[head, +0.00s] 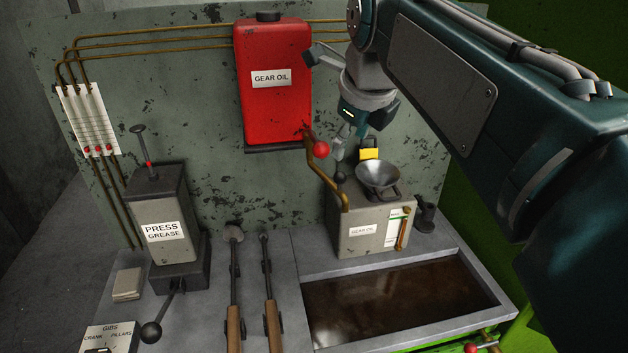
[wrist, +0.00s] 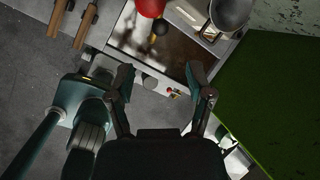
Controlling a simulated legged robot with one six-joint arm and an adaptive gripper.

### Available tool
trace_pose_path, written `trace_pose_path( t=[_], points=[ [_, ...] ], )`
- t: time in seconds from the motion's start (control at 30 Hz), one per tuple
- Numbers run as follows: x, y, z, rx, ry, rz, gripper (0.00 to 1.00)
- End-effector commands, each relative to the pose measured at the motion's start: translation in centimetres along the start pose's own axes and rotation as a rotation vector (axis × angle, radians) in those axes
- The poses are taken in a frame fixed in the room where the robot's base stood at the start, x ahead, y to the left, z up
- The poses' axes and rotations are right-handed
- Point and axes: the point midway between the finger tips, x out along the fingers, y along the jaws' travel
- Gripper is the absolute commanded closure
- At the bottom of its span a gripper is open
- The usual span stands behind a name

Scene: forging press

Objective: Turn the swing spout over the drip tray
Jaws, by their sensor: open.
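The swing spout (head: 331,181) is a bent brown pipe below the red gear oil tank (head: 273,85). A red ball knob (head: 321,149) sits on it; a red ball also shows at the top of the wrist view (wrist: 151,7). Its lower end hangs in front of the grey gear oil box (head: 372,222), left of the funnel, not over the drip tray. The drip tray (head: 489,300) holds dark brown liquid, and it also shows in the wrist view (wrist: 122,35). My gripper (head: 344,142) is open and empty, just right of the knob in the picture. Its spread fingers (wrist: 165,88) show in the wrist view.
A metal funnel (head: 378,175) stands on the box; it also shows in the wrist view (wrist: 232,14). A press grease pump (head: 162,220) and two wooden-handled tools (head: 235,290) are to the left. A green panel (wrist: 275,95) bounds the right side.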

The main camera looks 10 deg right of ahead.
Motion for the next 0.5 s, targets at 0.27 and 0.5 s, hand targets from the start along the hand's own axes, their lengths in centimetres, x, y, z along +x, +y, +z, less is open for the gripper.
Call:
trace_pose_path(
  t=[0.27, 0.5],
  points=[
    [1.1, -0.8, -0.5, 0.143, -0.014, -0.002, 0.33],
    [5.2, -0.7, -0.4, 0.139, -0.011, -0.001, 0.33]
  ],
)
